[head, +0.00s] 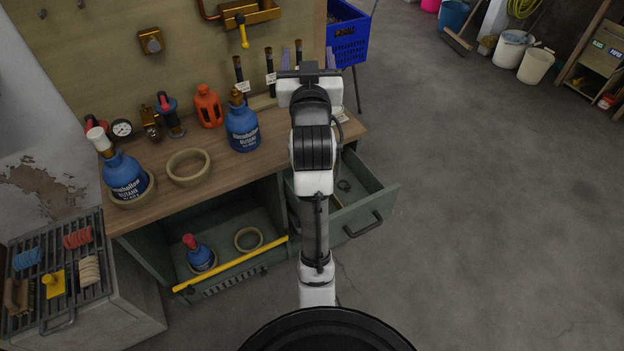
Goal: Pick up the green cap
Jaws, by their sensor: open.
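I cannot make out a green cap in the head view. My gripper (309,74) is at the end of my outstretched arm, over the back right of the workbench (229,162). It is seen from behind, its fingers are hardly visible, and I see nothing held in it. My arm hides part of the bench top and part of the open right drawer (372,204). A blue bottle with a white cap (96,138) stands at the bench's left. Another blue bottle (242,128) stands left of my gripper.
An orange bottle (208,107) and a tan ring (188,168) are on the bench. The lower left drawer, with a yellow front bar (230,265), holds a red-capped blue bottle (200,254). A barred rack (58,280) stands left.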

